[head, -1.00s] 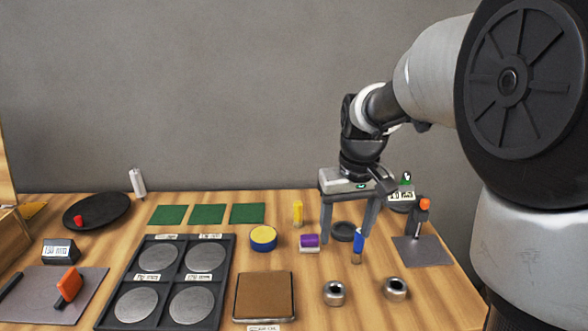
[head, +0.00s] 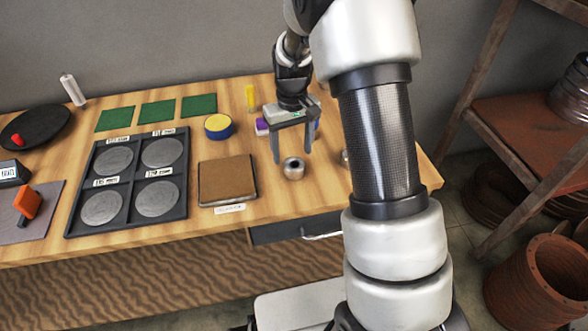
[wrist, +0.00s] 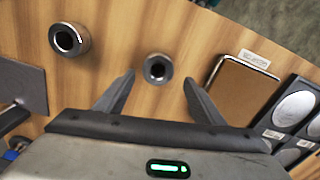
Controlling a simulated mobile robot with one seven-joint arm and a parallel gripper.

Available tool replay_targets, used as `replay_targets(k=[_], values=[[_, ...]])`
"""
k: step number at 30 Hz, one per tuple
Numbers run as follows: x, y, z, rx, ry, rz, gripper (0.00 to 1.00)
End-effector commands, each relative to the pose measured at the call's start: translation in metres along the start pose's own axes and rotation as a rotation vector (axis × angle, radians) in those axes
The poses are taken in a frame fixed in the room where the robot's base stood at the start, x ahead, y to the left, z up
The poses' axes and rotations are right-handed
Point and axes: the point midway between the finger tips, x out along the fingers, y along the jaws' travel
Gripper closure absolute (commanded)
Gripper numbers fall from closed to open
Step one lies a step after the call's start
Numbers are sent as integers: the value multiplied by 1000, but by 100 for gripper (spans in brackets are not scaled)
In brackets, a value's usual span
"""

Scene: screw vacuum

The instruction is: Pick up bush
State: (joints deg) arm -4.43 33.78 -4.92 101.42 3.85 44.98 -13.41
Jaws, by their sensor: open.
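A metal bush (head: 293,168), a short grey ring with a dark hole, stands on the wooden table. It also shows in the wrist view (wrist: 157,68), upright between and slightly beyond the fingertips. A second, similar bush (wrist: 69,38) stands to its left in the wrist view; in the head view it is mostly hidden behind my arm (head: 345,157). My gripper (head: 292,158) is open and empty, pointing down over the first bush, its fingers (wrist: 158,77) apart on either side. I cannot tell the exact height gap.
A brown-topped pad (head: 227,181) lies left of the bush, with a black tray of round discs (head: 120,225) beyond it. A blue and yellow tin (head: 218,126), a yellow cylinder (head: 251,97) and a purple and white block (head: 262,127) stand behind.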

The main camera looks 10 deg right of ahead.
Motion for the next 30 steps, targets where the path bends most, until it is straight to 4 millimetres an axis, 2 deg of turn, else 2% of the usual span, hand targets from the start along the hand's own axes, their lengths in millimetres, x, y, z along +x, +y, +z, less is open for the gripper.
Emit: replay_targets(k=[8,16,24,30], values=[[17,1,1,1,-1,-1,38],[56,4,3,0,-2,0,38],[60,4,2,0,0,0,38],[60,4,2,0,0,0,71]])
